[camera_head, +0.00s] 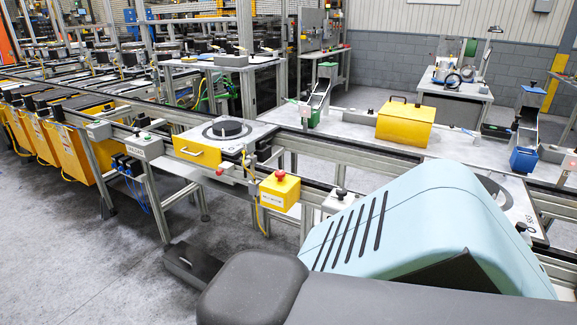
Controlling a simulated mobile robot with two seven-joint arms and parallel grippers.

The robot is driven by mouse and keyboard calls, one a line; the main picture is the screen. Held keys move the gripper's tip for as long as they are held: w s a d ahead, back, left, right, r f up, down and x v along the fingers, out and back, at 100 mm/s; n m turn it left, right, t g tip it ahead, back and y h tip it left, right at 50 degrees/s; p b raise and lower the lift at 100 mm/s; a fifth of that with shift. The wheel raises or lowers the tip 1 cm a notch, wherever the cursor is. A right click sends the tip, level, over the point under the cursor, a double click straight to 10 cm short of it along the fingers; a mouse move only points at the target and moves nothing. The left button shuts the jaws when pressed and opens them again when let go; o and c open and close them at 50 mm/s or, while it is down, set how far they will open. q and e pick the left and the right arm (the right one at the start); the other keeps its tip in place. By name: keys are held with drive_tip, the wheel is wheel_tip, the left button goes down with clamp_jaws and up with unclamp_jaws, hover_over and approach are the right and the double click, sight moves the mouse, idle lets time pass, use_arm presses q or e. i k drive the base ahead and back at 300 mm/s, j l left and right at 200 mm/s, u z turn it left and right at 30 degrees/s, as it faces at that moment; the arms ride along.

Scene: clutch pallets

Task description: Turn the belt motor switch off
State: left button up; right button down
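I cannot tell for sure which control is the belt motor switch. A yellow box (279,191) with a red push button on top and a small label too small to read is mounted at the near side of the conveyor. Just right of it is a light grey box (337,203) with a dark knob on top. A similar grey box (144,146) with a dark knob sits on the rail further left.
The conveyor carries a pallet (224,139) with a dark disc. A yellow case (405,123) stands on the bench behind. Yellow bins (72,153) hang at the left. The floor (90,265) at the lower left is mostly clear. Parts of my body cover the lower right.

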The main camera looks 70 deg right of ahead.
sight(280, 174)
drive_tip(key=z, duration=2.1)
